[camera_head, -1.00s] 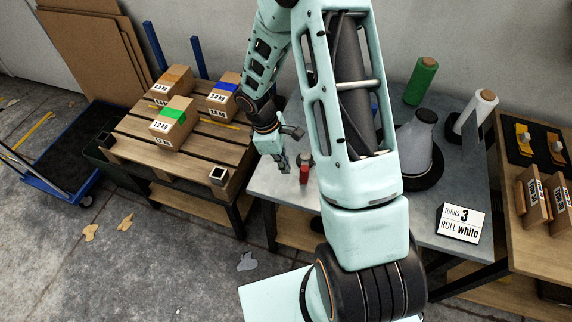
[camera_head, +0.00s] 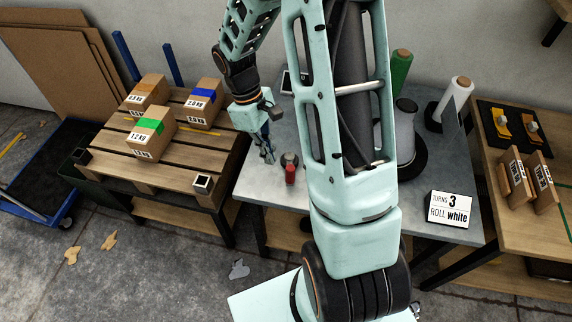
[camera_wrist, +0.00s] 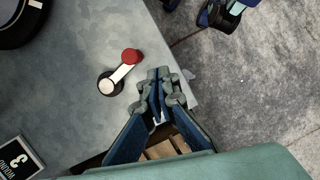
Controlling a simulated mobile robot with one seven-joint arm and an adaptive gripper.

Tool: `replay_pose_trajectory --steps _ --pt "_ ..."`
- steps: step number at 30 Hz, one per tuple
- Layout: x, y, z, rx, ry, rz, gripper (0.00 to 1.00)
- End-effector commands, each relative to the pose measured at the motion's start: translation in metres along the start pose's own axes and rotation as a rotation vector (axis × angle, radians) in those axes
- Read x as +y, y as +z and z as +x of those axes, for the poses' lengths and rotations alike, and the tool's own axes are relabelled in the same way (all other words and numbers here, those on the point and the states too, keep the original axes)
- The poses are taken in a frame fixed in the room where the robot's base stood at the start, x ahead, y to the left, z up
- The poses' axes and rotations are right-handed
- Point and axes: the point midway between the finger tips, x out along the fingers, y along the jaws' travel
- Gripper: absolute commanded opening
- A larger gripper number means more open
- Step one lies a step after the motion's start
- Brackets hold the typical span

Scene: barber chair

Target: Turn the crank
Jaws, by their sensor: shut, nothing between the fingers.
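The crank is on the grey table top (camera_head: 264,186). It has a red knob (camera_head: 290,174) that stands up from one end of a light arm. In the wrist view the red knob (camera_wrist: 131,56) is up and right of the dark round hub (camera_wrist: 108,85), with the pale arm (camera_wrist: 122,72) between them. My gripper (camera_head: 268,157) is just left of the crank in the head view, pointing down. In the wrist view my gripper (camera_wrist: 158,74) is right of and below the knob, apart from it, with its fingertips together and nothing between them.
A sign (camera_head: 450,209) reads "TURNS 3 ROLL white". A green roll (camera_head: 400,72) and a white roll (camera_head: 457,98) stand at the back. A grey cylindrical body on a dark base (camera_head: 407,165) is partly behind my arm. A pallet table with boxes (camera_head: 152,133) stands left.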

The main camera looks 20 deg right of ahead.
Motion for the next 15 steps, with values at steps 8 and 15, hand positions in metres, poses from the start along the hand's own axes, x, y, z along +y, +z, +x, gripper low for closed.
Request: replay_pose_trajectory --steps 8,15 --pt "0.019 0.097 0.058 -0.035 -0.486 1.117 0.0" --pt "0.049 0.141 0.07 -0.053 -0.984 1.961 0.0"
